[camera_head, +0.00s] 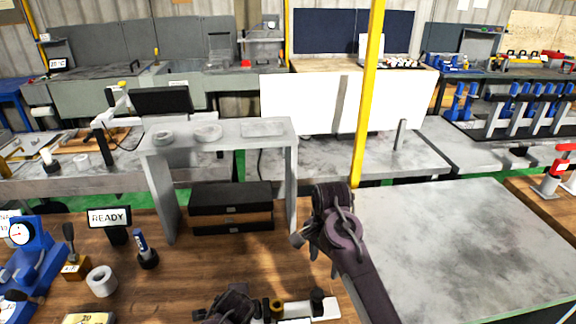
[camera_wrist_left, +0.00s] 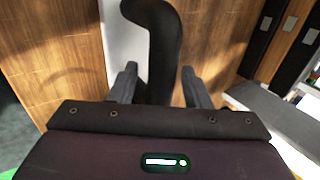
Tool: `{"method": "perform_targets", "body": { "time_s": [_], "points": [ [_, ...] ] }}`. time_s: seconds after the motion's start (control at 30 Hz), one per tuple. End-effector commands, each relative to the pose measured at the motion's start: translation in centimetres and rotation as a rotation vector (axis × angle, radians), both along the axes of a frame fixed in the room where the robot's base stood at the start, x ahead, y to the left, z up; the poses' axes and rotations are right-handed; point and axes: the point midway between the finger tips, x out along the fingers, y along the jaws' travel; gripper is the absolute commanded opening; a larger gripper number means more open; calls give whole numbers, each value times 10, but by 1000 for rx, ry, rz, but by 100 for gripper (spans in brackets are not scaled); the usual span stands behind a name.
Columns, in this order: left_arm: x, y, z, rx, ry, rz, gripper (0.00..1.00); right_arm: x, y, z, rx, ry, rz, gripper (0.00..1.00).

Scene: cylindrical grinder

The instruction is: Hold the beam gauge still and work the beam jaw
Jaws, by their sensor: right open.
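A pale bar-like item (camera_head: 300,310), with a brass-coloured part and a dark knob on it, lies at the bottom centre of the head view; it may be the beam gauge, but its shape is mostly cut off. A dark part of my left arm (camera_head: 232,304) shows just left of it. In the left wrist view my left gripper (camera_wrist_left: 160,84) has its fingers apart, with a dark curved shape (camera_wrist_left: 157,45) between or beyond them; I cannot tell what it is. My right gripper (camera_head: 306,242) is raised over the bench, open and empty, apart from the bar. The beam jaw cannot be made out.
A grey stand (camera_head: 288,170) with rings on top spans black drawers (camera_head: 231,208). A READY sign (camera_head: 109,218), a grey ring (camera_head: 101,281) and a blue dial gauge stand (camera_head: 30,260) are at left. A yellow post (camera_head: 367,95) rises behind. The grey slab (camera_head: 460,240) at right is clear.

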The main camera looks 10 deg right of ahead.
Motion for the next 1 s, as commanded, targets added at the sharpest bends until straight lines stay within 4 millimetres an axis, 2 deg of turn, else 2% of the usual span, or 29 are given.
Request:
{"method": "perform_targets", "body": {
  "time_s": [0.3, 0.47, 0.8, 1.0],
  "points": [
    [0, 1, 1, 0, -1, 2, 48, 0, 0, 0, 0, 0, 0, 54],
    [-7, 1, 11, 0, -2, 1, 48, 0, 0, 0, 0, 0, 0, 54],
    [-44, 1, 67, -1, -3, -1, 48, 0, 0, 0, 0, 0, 0, 54],
    [-60, 1, 92, 0, -1, 0, 48, 0, 0, 0, 0, 0, 0, 54]
  ]
}}
